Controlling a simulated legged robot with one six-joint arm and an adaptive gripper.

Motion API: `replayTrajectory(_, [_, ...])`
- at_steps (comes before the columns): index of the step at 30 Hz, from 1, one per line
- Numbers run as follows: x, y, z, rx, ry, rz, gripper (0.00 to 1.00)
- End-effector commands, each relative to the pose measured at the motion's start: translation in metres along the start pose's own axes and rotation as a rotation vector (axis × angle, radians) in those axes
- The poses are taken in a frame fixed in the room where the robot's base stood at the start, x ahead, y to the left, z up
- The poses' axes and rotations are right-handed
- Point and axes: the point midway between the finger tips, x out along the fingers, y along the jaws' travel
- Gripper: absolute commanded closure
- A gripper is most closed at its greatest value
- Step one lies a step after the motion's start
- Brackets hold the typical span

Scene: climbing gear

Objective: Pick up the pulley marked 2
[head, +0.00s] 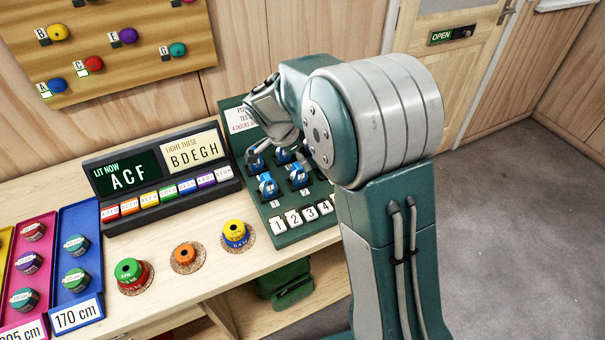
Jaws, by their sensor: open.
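Several blue pulleys stand on a green board (285,238) on the bench. One is at the front left (267,186), one is to its right (298,176), and others are behind them (255,160). White tiles numbered 1 to 4 line the board's front edge, including the tile marked 2 (293,218). I cannot read a number on any pulley itself, so I cannot tell which is marked 2. My gripper (277,139) is open above the back of the board, close to the rear pulleys. My arm hides the board's right side.
A black light box (150,215) with coloured buttons stands left of the board. Round coloured stacks, such as the yellow and blue one (236,235), stand in front. Blue (84,290) and pink trays are at left. A holds panel (130,75) hangs behind.

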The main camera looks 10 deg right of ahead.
Motion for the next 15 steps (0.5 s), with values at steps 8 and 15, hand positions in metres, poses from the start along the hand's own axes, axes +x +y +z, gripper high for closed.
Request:
replayTrajectory(8, [0.033,-0.002,0.006,-0.004,0.002,0.003,0.16])
replayTrajectory(15, [0.057,-0.001,0.001,-0.002,-0.003,-0.001,0.16])
